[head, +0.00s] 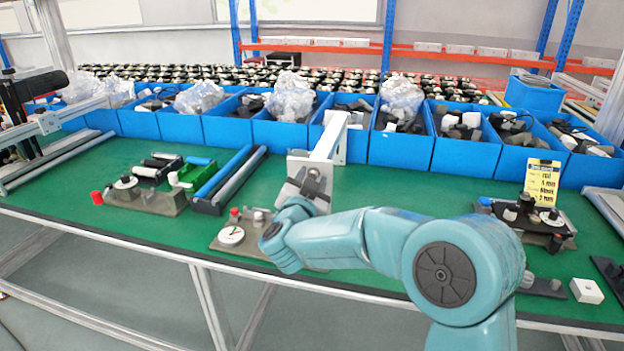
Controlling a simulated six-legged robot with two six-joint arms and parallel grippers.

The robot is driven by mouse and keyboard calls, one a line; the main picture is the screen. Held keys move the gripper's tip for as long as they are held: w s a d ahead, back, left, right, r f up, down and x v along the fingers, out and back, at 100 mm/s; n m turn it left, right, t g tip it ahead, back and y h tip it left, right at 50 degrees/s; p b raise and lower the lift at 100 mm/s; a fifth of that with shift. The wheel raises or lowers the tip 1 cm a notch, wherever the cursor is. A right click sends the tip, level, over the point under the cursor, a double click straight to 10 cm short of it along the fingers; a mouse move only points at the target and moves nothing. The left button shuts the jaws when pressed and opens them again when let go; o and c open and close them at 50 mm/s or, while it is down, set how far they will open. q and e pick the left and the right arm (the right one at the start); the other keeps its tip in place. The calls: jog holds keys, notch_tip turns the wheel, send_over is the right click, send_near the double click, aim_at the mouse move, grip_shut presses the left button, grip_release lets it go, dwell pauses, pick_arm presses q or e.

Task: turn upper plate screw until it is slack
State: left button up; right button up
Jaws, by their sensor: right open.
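A pale upright plate (297,166) stands at the middle of the green bench, at the foot of a white slanted bar (330,135). My right gripper (313,180), dark and small, is in front of this plate at the end of my teal arm. Its jaws are open. I cannot tell whether they touch anything. I cannot make out a screw on the plate; the gripper and wrist cover part of it. A fixture base with a white round dial (231,235) sits just left of my wrist, partly hidden by it. My left gripper is not in view.
Blue bins (465,152) of parts line the bench's back. Left stand a dial fixture (130,190) with a red knob and blue and grey bars (222,172). Right are a fixture (530,222) with a yellow card (541,182) and a white block (586,290). Green surface (400,190) is clear beyond my arm.

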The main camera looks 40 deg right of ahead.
grip_shut()
jog(key=n+p, duration=0.1)
jog(key=p, duration=0.1)
jog(key=n+p, duration=0.2)
jog(key=shift+r+n+p, duration=0.25)
jog(key=shift+n+p, duration=0.05)
jog(key=shift+p, duration=0.05)
jog(key=shift+c, duration=1.1)
grip_release()
jog(key=shift+f+n, duration=0.25)
jog(key=shift+n, duration=0.05)
jog(key=shift+o, duration=1.1)
jog(key=b+v, duration=0.1)
jog(key=v, duration=0.4)
jog(key=shift+a+f, duration=0.1)
